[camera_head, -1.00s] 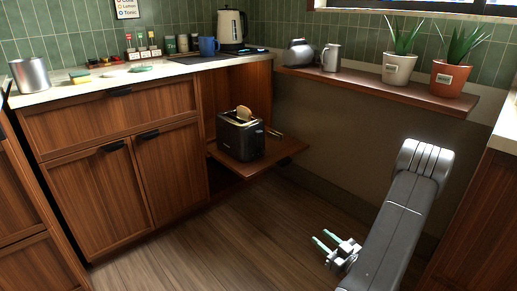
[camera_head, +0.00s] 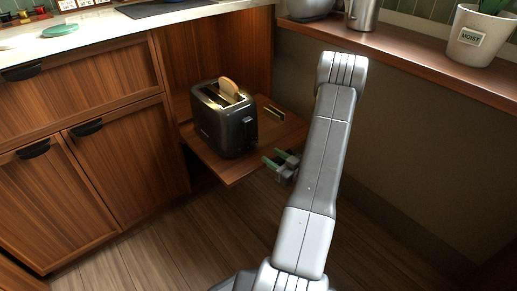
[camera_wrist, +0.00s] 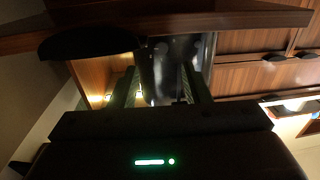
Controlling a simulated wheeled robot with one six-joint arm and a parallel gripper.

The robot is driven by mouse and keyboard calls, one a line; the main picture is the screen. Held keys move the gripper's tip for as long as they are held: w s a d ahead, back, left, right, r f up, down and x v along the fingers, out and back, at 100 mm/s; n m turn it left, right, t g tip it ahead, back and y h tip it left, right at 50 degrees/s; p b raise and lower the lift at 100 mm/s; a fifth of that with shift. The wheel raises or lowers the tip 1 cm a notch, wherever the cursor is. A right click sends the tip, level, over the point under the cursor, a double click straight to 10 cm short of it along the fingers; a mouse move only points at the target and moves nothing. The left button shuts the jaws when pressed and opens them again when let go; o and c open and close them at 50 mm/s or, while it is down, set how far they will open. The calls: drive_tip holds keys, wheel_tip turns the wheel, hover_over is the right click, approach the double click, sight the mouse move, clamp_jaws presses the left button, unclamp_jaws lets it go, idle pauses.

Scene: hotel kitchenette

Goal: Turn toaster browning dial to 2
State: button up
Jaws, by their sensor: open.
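A dark toaster (camera_head: 222,125) stands on a pull-out wooden shelf (camera_head: 232,172), with a slice of bread (camera_head: 229,87) showing in its top slot. Small controls show on its right end (camera_head: 247,122), but the browning dial's setting is too small to read. My gripper (camera_head: 270,159) is open and empty, just off the shelf's front right edge, apart from the toaster. In the wrist view the fingers (camera_wrist: 158,88) point toward the dark toaster body (camera_wrist: 172,62), which shows between them. The wrist picture is dark and no dial can be made out.
A wooden ledge (camera_head: 420,52) above on the right holds a metal jug (camera_head: 363,14) and a white pot (camera_head: 474,38). Wooden cabinets (camera_head: 75,125) stand on the left under a pale counter (camera_head: 95,32). The floor in front is clear.

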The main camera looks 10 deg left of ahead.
sight(255, 144)
drive_tip(key=b+x, duration=0.1)
drive_tip(key=x, duration=0.6)
drive_tip(key=shift+a+b, duration=0.2)
drive_tip(key=shift+b, duration=0.1)
drive_tip(key=shift+c, duration=0.4)
clamp_jaws()
drive_tip(key=shift+n, duration=0.4)
drive_tip(key=n, duration=0.4)
drive_tip(key=shift+r, duration=0.1)
drive_tip(key=shift+n+h, duration=0.5)
drive_tip(key=shift+n, duration=1.8)
